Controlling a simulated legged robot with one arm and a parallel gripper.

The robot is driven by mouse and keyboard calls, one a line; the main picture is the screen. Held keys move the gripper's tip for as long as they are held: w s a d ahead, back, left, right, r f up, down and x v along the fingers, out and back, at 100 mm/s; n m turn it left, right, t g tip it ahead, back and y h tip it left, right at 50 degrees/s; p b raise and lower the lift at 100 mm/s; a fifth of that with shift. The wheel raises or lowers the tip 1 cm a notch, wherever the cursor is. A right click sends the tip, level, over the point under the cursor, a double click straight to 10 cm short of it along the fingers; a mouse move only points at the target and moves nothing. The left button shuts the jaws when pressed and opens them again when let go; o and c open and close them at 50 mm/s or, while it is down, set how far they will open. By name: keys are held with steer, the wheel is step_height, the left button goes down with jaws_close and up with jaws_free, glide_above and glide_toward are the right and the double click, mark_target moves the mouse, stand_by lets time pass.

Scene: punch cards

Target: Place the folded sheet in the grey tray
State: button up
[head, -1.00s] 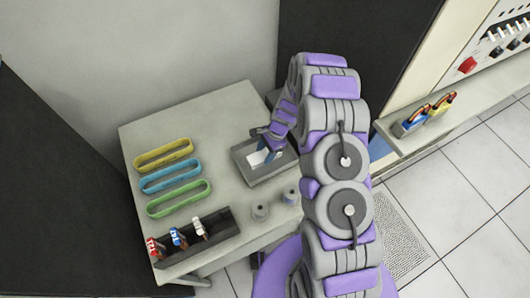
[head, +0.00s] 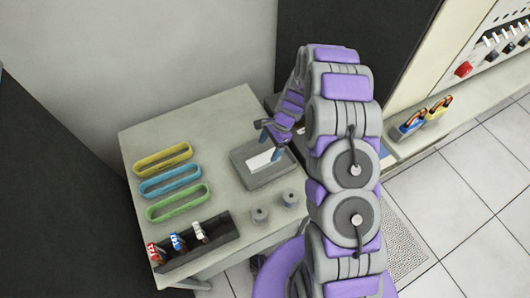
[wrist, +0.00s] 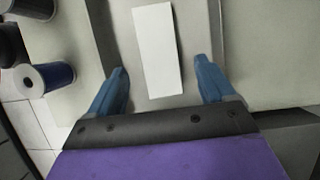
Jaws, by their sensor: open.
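The folded sheet is a white strip (head: 261,160) lying flat inside the grey tray (head: 279,180) on the table. It also shows in the wrist view (wrist: 158,50), between and beyond my fingertips, with a clear gap to each finger. The tray's side walls (wrist: 108,40) stand left and right of it in the wrist view. My gripper (head: 271,138) is above the tray at its far side, with its two blue fingers spread and nothing between them. The fingers also show in the wrist view (wrist: 164,85).
Yellow (head: 162,158), blue (head: 170,180) and green (head: 178,203) oval holders lie left of the tray. A dark box (head: 203,251) with small coloured items sits at the front left. Two small spools (head: 260,214) (head: 289,198) stand in front of the tray.

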steer(key=s+d+r+n+h, duration=0.1)
steer(key=s+r+n, duration=0.1)
steer(key=s+r, duration=0.5)
steer(key=s+d+r+n, duration=0.1)
steer(key=s+r+n, duration=0.2)
steer(key=r, duration=0.7)
steer(key=s+d+r+n+h, duration=0.15)
steer(key=s+r, duration=0.25)
steer(key=r, duration=0.5)
steer(key=s+d+r+n+h, duration=0.1)
steer(key=s+d+r+n, duration=0.1)
steer(key=s, duration=0.8)
steer(key=s+d+r+n, duration=0.2)
steer(key=s+r+n, duration=0.2)
steer(key=s, duration=0.7)
steer(key=shift+s+d+r+h+p, duration=0.2)
steer(key=shift+d+r+h+p, duration=0.1)
steer(key=shift+r+h+p, duration=0.1)
steer(key=shift+n, duration=0.25)
